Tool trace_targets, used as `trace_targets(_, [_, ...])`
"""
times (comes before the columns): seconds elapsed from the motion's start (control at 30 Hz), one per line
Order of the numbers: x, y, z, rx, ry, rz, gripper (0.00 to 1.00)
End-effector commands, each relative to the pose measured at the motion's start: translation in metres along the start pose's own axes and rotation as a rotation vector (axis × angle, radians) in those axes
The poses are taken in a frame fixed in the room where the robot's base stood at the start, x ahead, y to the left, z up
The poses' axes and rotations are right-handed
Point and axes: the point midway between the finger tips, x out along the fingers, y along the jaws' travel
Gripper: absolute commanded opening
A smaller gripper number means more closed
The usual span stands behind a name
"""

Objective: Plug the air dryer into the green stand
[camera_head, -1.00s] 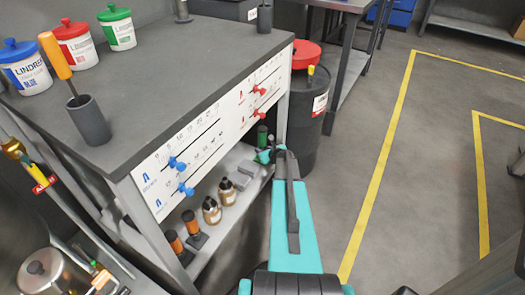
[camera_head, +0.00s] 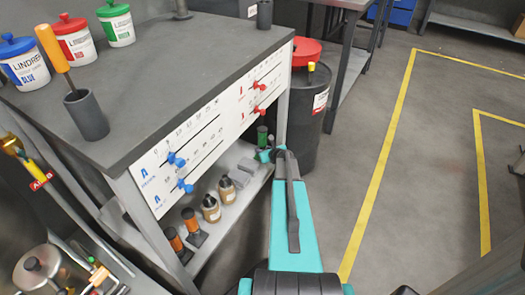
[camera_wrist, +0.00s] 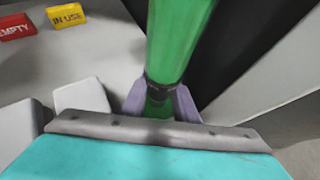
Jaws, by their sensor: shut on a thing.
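A green cylinder (camera_head: 262,133), which looks like the air dryer, is at the right end of the lower shelf under the workbench. In the wrist view the green cylinder (camera_wrist: 178,45) fills the top middle, with a dark band near its lower part. My gripper (camera_wrist: 160,104) is shut around it there, with a purple-grey finger on each side. In the head view my gripper (camera_head: 268,154) is small and partly hidden by my arm. I cannot make out a separate green stand or whether the cylinder sits in one.
The lower shelf (camera_head: 241,158) also holds grey blocks (camera_head: 241,176), brown bottles (camera_head: 211,208) and orange cylinders on dark bases (camera_head: 191,222). Yellow "IN USE" (camera_wrist: 66,15) and red "EMPTY" (camera_wrist: 13,27) tags lie there. A dark barrel (camera_head: 308,125) stands close right. The floor beyond is clear.

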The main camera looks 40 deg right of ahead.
Motion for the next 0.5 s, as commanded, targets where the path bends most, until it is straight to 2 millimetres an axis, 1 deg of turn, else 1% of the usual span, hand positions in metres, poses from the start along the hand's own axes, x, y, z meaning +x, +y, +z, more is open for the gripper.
trace_targets(0.17, [0.0020,0.0002,-0.0037,0.000,0.001,0.000,0.00])
trace_targets(0.2, [0.0018,0.0002,-0.0033,0.000,0.001,0.000,0.31])
trace_targets(0.27, [0.0017,0.0003,-0.0032,0.000,0.001,0.001,0.41])
trace_targets(0.3, [0.0017,0.0003,-0.0032,0.000,0.001,0.001,0.48])
trace_targets(0.5, [0.0016,0.0002,-0.0030,0.000,0.001,0.000,0.48])
